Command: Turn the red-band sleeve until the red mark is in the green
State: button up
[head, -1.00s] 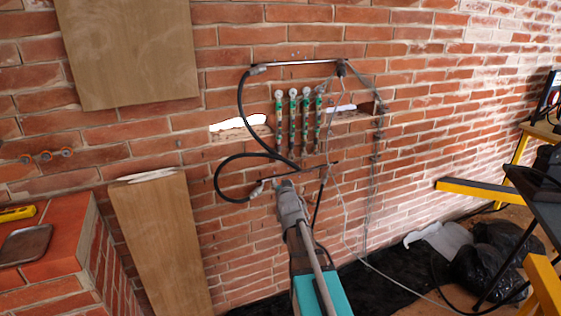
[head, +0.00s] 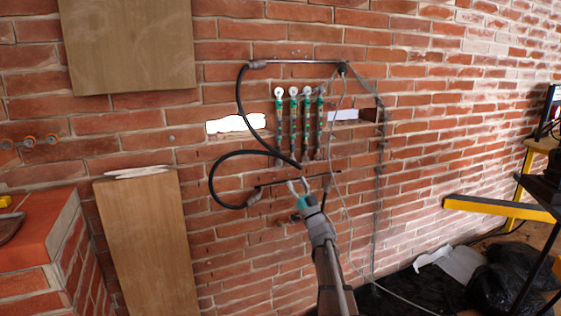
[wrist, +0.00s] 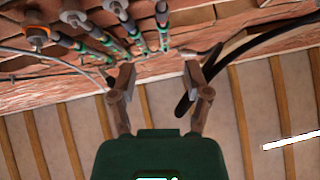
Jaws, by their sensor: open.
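Several upright tubes (head: 293,125) with green sections hang side by side on the brick wall, most with white round tops. In the wrist view they run along the top left, and one grey end piece (wrist: 37,37) there carries an orange-red band. I cannot tell whether it is the red-band sleeve, and no red mark in a green zone can be made out. My gripper (head: 298,187) is open and empty just below the tubes' lower ends. In the wrist view its fingers (wrist: 160,75) are spread, with the tubes beyond them.
A black hose (head: 222,172) loops left of the tubes, with its lower end fitting near my gripper. A horizontal metal bar (head: 300,62) runs above the tubes. Thin cables hang at the right. A wooden board (head: 142,245) leans at left beside a brick pier (head: 40,235).

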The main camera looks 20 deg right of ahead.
aim_at(280, 149)
jog(key=shift+s+n+y, duration=0.1)
jog(key=shift+n+y, duration=0.2)
jog(key=shift+y, duration=0.1)
jog(key=p+x, duration=0.9)
jog(key=x, duration=0.4)
jog(key=shift+w+a+r+p, duration=0.1)
jog(key=shift+w+r+p, duration=0.05)
jog(key=shift+w+p, duration=0.25)
dwell(0.4)
grip_shut()
